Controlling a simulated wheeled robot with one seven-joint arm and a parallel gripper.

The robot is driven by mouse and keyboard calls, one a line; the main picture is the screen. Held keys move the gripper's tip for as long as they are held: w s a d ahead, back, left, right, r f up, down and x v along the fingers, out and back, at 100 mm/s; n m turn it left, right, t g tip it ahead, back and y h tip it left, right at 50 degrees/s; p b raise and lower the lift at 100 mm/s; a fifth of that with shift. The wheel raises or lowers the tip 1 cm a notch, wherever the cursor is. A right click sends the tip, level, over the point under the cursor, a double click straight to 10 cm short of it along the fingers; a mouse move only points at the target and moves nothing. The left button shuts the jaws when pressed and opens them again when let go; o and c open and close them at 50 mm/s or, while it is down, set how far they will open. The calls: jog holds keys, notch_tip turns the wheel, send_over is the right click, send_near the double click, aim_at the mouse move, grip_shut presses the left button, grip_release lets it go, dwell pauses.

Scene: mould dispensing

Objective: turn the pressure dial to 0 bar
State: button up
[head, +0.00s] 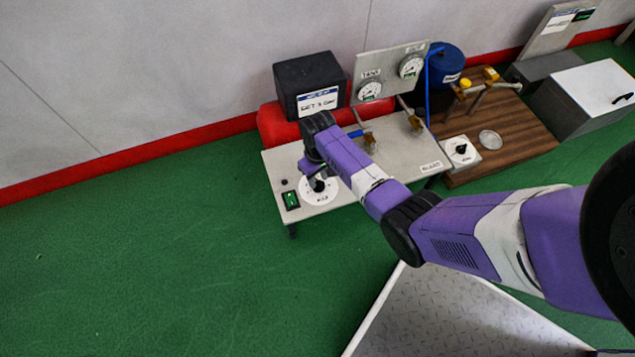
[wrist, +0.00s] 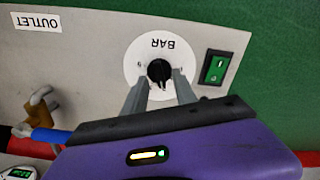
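The pressure dial is a white round plate marked BAR (wrist: 146,47) with a black knob (wrist: 158,71) at its centre. In the head view the dial plate (head: 319,197) lies on the near left part of a light grey bench panel. My gripper (wrist: 160,80) reaches over the dial in the wrist view, with one finger on each side of the knob. The fingers are apart and small gaps seem to show beside the knob; contact is hard to judge. In the head view my gripper (head: 311,171) partly covers the dial. The knob's exact pointer setting is too small to read.
A green-lit switch (wrist: 215,68) sits beside the dial. Brass valves (head: 370,140), two gauges (head: 411,66) and a black box with a partly legible sign (head: 318,103) stand behind. Green floor is clear at left.

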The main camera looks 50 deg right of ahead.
jog(key=shift+f+b, duration=0.3)
jog(key=shift+f, duration=0.75)
grip_shut()
jog(key=shift+r+n+p, duration=0.1)
jog(key=shift+n+p, duration=0.2)
jog(key=n+p, duration=0.2)
jog(key=shift+r+n, duration=0.1)
jog(key=shift+n, duration=0.3)
jog(key=n+p, duration=0.1)
jog(key=n, duration=0.3)
jog(key=shift+p, duration=0.35)
jog(key=n+p, duration=0.1)
jog(key=n, duration=0.4)
jog(key=shift+n+p, duration=0.3)
jog(key=shift+n, duration=1.4)
jog(key=shift+f, duration=0.2)
